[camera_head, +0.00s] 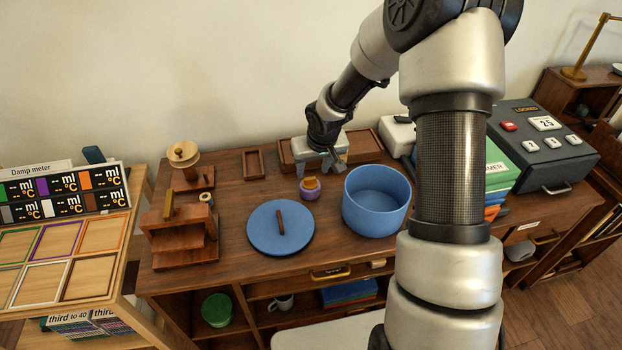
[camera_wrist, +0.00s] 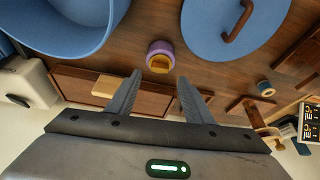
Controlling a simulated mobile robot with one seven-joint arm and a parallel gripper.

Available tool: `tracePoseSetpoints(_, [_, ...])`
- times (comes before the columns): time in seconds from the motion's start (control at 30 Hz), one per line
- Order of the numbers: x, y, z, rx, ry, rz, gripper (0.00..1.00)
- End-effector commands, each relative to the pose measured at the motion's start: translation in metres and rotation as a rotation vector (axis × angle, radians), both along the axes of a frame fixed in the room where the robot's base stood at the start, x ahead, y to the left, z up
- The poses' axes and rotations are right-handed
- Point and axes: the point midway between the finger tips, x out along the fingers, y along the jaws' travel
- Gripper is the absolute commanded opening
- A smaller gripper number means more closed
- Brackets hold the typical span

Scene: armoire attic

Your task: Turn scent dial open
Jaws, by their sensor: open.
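A small round purple piece with an orange-yellow raised top (camera_head: 309,187) stands on the wooden cabinet top, between a blue lid and a blue pot. It looks like the scent dial, though no label shows on it. In the wrist view the same dial (camera_wrist: 160,57) is just beyond my fingertips, near the middle. My gripper (camera_head: 333,163) is above the cabinet top, behind and slightly right of the dial. In the wrist view my gripper (camera_wrist: 159,77) has its two fingers spread apart, with nothing between them. The fingers appear apart from the dial.
The blue pot (camera_head: 376,226) stands right of the dial; the blue lid (camera_head: 262,235) with a brown handle lies left. Wooden trays (camera_head: 364,146) are at the back. A wooden stand (camera_head: 175,239) is at the left, and a grey locked box (camera_head: 560,165) at the right.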

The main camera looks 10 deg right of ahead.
Motion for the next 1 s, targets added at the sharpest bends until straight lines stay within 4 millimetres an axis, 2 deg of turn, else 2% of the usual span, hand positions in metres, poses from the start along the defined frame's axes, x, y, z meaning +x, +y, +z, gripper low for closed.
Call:
tracePoseSetpoints(0.03, [0.004,0.001,-0.013,0.0,0.002,0.002,0.47])
tracePoseSetpoints(0.1, [0.009,0.002,-0.024,0.0,0.001,0.001,0.47])
tracePoseSetpoints(0.3, [0.019,0.002,-0.046,0.0,0.0,0.0,0.47])
tracePoseSetpoints(0.7, [0.022,0.002,-0.052,0.0,-0.001,0.001,0.47])
tracePoseSetpoints(0.77, [0.022,0.002,-0.052,0.0,-0.001,0.0,0.38])
tracePoseSetpoints(0.93, [0.022,0.002,-0.052,0.0,-0.001,0.0,0.1])
tracePoseSetpoints(0.97, [0.022,0.002,-0.052,0.0,-0.001,0.0,0.05])
tracePoseSetpoints(1.0, [0.022,0.002,-0.052,0.0,-0.001,0.001,0.05])
